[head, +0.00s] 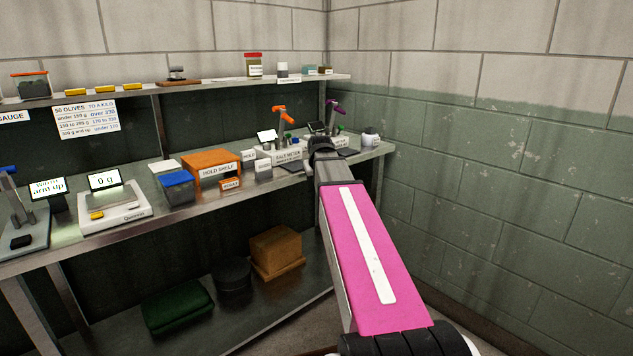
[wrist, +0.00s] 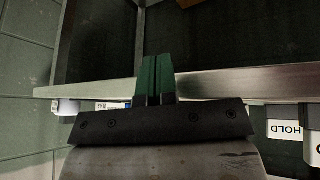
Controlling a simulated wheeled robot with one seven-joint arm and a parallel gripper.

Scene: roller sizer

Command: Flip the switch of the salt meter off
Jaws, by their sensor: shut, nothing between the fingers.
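The salt meter (head: 287,157) is a pale box with a "SALT METER" label, standing on the bench toward the right end in the head view. An orange-topped stand (head: 283,116) rises just behind it. I cannot make out its switch. My arm reaches in from the lower right. My gripper (wrist: 155,78) shows in the wrist view with its green fingers shut and empty, in front of a metal edge. In the head view the wrist end is just right of the salt meter, and the fingertips are hidden.
The bench (head: 125,228) also bears an orange hold shelf (head: 205,160), a blue bin (head: 177,187) and a scale (head: 112,208). A purple-topped stand (head: 334,110) is behind my wrist. An upper shelf (head: 215,80) runs above. A block wall closes the right side.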

